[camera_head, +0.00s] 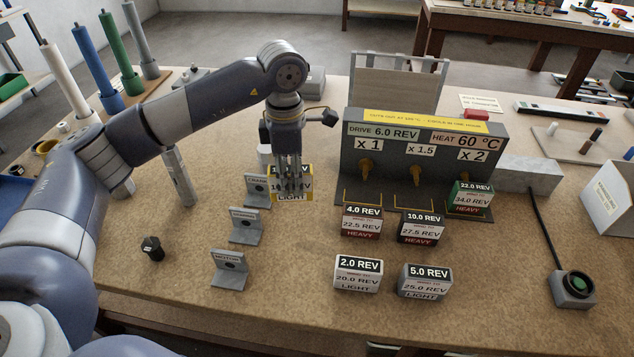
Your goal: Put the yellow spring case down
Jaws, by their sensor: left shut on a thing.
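The yellow spring case (275,186) is between the fingers of my left gripper (290,178), which points down and is shut on it. Its label reads LIGHT at the bottom; the fingers hide much of the upper print. The case is just right of the rear grey bracket (254,190) and left of the drive station (425,150). I cannot tell whether its bottom touches the table. My right gripper is not in view.
A green case (471,197) sits at the station's x 2 place; x 1 and x 1.5 look empty. In front stand 4.0 REV (361,222), 10.0 REV (421,228), 2.0 REV (357,275) and 5.0 REV (425,281) cases. A black knob (152,248) lies left of the brackets.

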